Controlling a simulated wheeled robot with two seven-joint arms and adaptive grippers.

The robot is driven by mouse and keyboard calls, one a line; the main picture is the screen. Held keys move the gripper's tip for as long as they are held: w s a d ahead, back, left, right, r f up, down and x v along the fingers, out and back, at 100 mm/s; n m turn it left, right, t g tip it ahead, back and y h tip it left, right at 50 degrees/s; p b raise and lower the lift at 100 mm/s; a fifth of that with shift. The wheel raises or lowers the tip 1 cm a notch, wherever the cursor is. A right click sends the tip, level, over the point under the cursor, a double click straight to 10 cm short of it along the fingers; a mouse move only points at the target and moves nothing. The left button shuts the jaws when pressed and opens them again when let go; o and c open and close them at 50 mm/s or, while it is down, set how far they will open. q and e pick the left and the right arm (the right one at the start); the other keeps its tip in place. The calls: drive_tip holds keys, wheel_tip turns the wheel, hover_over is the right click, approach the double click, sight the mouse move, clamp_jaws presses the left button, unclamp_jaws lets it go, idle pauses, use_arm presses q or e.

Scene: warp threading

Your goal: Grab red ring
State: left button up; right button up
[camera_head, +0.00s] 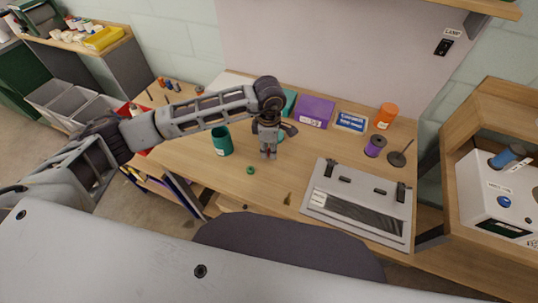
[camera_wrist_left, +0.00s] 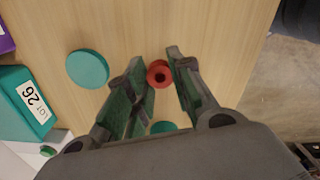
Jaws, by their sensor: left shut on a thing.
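The red ring (camera_wrist_left: 159,74) shows in the left wrist view, held between the two fingers of my left gripper (camera_wrist_left: 160,70). In the head view my left gripper (camera_head: 268,154) points down over the middle of the wooden table, fingers close together. The ring is mostly hidden by the fingers there, and its height above the table is hard to tell. My right gripper is in neither view.
A teal cup (camera_head: 221,141) and a green ring (camera_head: 250,170) stand left of the gripper. A grey frame device (camera_head: 358,198) lies to the right. Behind are a purple box (camera_head: 315,110) and an orange jar (camera_head: 386,115). A teal disc (camera_wrist_left: 88,68) lies nearby.

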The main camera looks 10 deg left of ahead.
use_arm(q)
drive_tip(key=shift+r, duration=2.15)
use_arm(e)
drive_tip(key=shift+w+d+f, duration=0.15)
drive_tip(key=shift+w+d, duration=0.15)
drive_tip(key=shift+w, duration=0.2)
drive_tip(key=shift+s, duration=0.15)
